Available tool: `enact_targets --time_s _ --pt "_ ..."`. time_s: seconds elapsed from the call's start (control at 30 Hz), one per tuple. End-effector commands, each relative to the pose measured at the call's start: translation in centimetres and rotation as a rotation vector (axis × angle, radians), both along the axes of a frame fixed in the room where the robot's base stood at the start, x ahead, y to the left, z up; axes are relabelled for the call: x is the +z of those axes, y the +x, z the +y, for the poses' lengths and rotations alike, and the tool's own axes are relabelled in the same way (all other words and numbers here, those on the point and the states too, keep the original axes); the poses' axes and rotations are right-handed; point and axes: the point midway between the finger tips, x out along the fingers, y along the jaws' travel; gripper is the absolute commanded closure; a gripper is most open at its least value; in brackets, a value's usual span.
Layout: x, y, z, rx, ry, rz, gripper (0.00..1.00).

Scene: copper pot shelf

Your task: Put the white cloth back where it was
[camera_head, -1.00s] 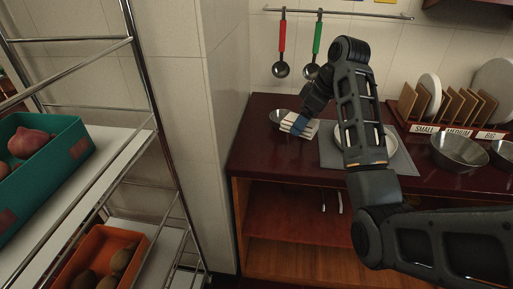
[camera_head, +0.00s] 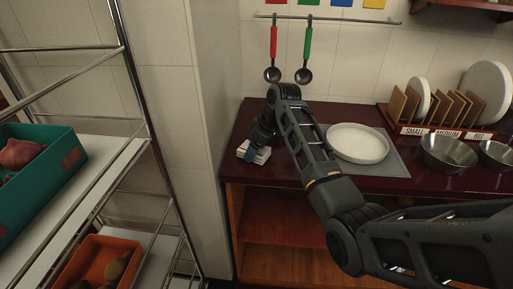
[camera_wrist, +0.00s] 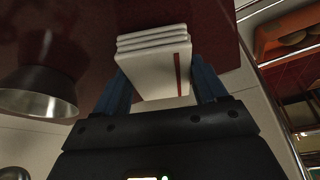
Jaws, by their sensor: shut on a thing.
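The white cloth (camera_head: 259,155) is folded into a thick stack, with a reddish stripe showing in the wrist view (camera_wrist: 155,60). My gripper (camera_head: 250,150) is shut on it, with a blue finger on each side of the cloth; it also shows in the wrist view (camera_wrist: 160,90). The cloth is at the left end of the dark red counter (camera_head: 270,178), near its front edge. I cannot tell whether it touches the counter top.
A white plate (camera_head: 357,143) lies on a grey mat (camera_head: 393,170) to the right. Metal bowls (camera_head: 448,155) and a plate rack (camera_head: 440,131) stand further right. A metal bowl (camera_wrist: 40,88) shows beside the cloth in the wrist view. A wire shelf (camera_head: 128,160) stands at left.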

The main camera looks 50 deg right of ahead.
Motion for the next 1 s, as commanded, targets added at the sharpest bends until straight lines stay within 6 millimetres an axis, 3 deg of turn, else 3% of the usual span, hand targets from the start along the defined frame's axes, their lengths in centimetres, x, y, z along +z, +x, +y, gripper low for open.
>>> enact_targets --time_s 0.43,0.47,0.6,0.7,1.0 --pt "-0.85 0.0 -0.02 0.0 -0.001 -0.001 0.57" --pt "-0.77 0.0 -0.02 0.0 -0.001 -0.001 0.26" --pt "-0.75 0.0 -0.02 0.0 -0.001 -0.001 0.12" --pt "-0.74 0.0 -0.02 0.0 -0.001 -0.001 0.03" --pt "-0.34 0.02 -0.04 -0.001 -0.001 -0.002 0.03"
